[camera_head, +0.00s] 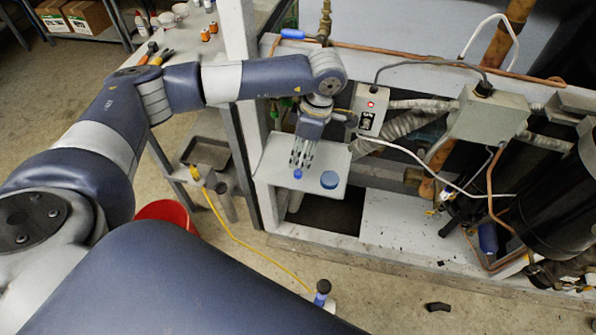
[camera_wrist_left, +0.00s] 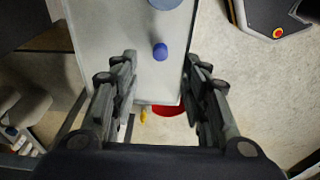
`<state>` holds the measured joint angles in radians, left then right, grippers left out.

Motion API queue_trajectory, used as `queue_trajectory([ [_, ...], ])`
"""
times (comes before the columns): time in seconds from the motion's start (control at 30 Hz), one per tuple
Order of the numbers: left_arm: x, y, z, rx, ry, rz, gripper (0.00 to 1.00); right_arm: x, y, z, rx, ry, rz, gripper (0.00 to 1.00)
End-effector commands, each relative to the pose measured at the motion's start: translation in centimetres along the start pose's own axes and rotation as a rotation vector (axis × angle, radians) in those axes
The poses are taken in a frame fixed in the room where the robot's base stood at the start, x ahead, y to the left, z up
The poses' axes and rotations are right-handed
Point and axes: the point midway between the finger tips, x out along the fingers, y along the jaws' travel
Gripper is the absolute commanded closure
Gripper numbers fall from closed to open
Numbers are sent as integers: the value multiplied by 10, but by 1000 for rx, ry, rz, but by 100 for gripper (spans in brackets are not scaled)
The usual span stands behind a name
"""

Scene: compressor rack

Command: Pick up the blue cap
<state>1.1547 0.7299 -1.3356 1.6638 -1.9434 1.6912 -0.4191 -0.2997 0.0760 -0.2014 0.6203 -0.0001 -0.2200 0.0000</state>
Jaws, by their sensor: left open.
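A small blue cap (camera_head: 298,174) stands on a pale grey shelf (camera_head: 272,163) at the front of the rack. It also shows in the left wrist view (camera_wrist_left: 160,51), centred between my left gripper's fingers. A wider, flat blue disc (camera_head: 329,180) lies to its right on the same shelf; the left wrist view cuts it off at the top edge (camera_wrist_left: 165,3). My left gripper (camera_head: 302,164) points down over the shelf, just above the small cap. Its fingers are spread on both sides in the left wrist view (camera_wrist_left: 160,62), with nothing held. My right gripper is out of view.
A grey box with a red light (camera_head: 370,108) and corrugated hoses (camera_head: 395,132) stand close right of my left gripper. A white post (camera_head: 240,130) rises to the left. A red bucket (camera_head: 167,212) and yellow hose (camera_head: 245,247) are below on the floor.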

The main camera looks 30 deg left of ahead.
Motion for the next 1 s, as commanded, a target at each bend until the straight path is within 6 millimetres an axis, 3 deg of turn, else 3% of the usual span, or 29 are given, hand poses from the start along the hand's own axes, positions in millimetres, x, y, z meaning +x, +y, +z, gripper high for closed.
queue_trajectory([
  [0.27,25,0,1,-1,-2,-2,58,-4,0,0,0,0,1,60],
  [0.53,64,-1,2,0,-3,-3,58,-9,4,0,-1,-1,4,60],
  [0.87,73,0,2,1,-4,0,58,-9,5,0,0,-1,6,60],
  [1.0,72,0,2,1,-4,0,81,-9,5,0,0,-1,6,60],
])
